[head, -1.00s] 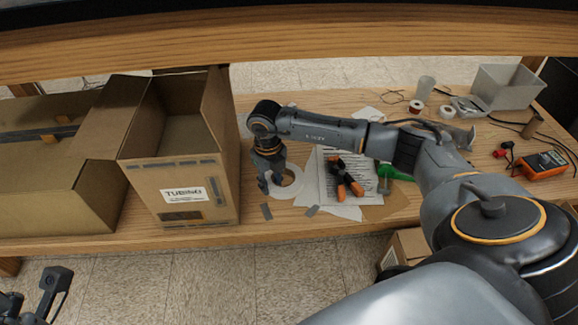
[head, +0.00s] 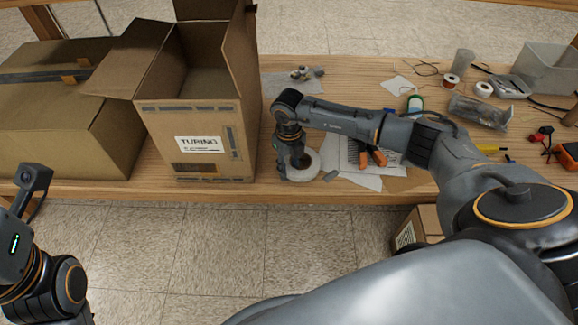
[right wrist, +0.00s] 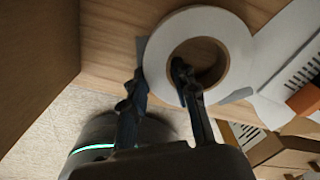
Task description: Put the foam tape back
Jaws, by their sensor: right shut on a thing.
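The foam tape is a white roll (head: 306,166) near the front edge of the wooden bench, right of the tall carton. In the right wrist view the roll (right wrist: 236,42) lies face up with its hole showing. My right gripper (head: 286,172) is shut on the roll's wall, one finger in the hole and one outside, as the right wrist view shows (right wrist: 160,84). The roll appears to be still at the bench top.
An open carton marked TUBING (head: 198,112) stands just left of the roll, beside a lower closed box (head: 60,110). Papers (head: 350,160) and an orange-handled tool (head: 371,158) lie to the right. A grey bin (head: 548,68) and small rolls sit farther right.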

